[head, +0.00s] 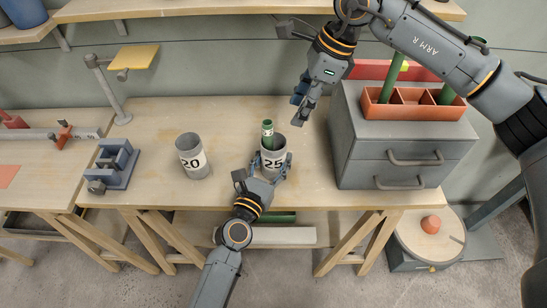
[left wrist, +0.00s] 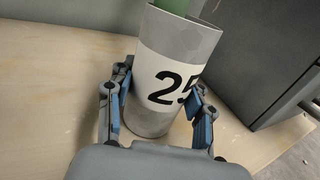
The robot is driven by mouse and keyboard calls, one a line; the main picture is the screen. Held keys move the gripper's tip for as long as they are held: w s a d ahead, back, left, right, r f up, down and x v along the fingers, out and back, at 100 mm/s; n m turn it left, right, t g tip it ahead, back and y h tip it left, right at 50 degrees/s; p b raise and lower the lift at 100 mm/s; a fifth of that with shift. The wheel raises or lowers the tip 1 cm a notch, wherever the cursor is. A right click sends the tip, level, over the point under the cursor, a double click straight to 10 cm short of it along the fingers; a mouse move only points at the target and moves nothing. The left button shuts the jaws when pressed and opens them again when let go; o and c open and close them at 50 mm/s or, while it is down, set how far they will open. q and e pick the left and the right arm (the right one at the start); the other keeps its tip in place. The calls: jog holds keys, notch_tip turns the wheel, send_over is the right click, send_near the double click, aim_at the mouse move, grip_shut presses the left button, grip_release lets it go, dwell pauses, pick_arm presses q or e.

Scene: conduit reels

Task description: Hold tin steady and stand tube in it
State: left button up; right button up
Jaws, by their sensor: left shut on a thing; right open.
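A grey tin (head: 273,158) with a white label reading 25 stands upright on the wooden bench. My left gripper (head: 264,174) is shut on it from the front, and the left wrist view shows a finger on either side of the tin (left wrist: 168,80). A green tube (head: 267,129) with a pale band stands in the tin, its top above the rim; its lower end is hidden. Its green also shows in the left wrist view (left wrist: 172,5). My right gripper (head: 301,108) is open and empty, above and to the right of the tin, apart from the tube.
A grey tin labelled 20 (head: 193,158) stands to the left, with a blue clamp (head: 112,164) beyond. At right, a grey drawer cabinet (head: 404,135) bears an orange tray (head: 411,112) with green tubes. Bench between tin 20 and tin 25 is clear.

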jog(key=v, duration=1.2)
pick_arm(q)
jog(key=o, duration=1.2)
jog(key=shift+o, duration=0.2)
jog(key=v, duration=1.2)
jog(key=shift+s+a+f, duration=0.1)
jog(key=shift+f, duration=0.05)
pick_arm(e)
jog(key=shift+f, duration=0.1)
